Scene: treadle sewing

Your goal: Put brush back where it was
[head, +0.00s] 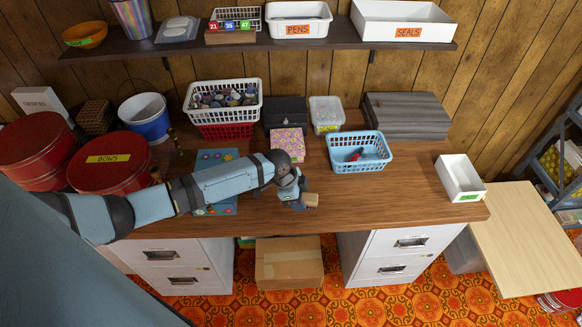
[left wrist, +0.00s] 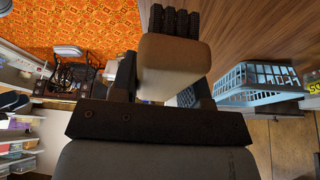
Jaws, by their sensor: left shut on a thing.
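My left gripper (head: 303,197) is shut on the brush, above the front part of the wooden desk (head: 395,200). The brush (left wrist: 172,66) has a tan block body and a row of dark bristles, which stand at the far end in the left wrist view. In the head view only a small tan part of the brush (head: 311,200) shows beyond the fingers. I cannot tell how far it is above the desk. My right gripper is out of view.
A light blue basket (head: 361,164) with a red item stands right of the gripper. A white open box (head: 447,186) is at the desk's right end. Desk between gripper and white box is clear.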

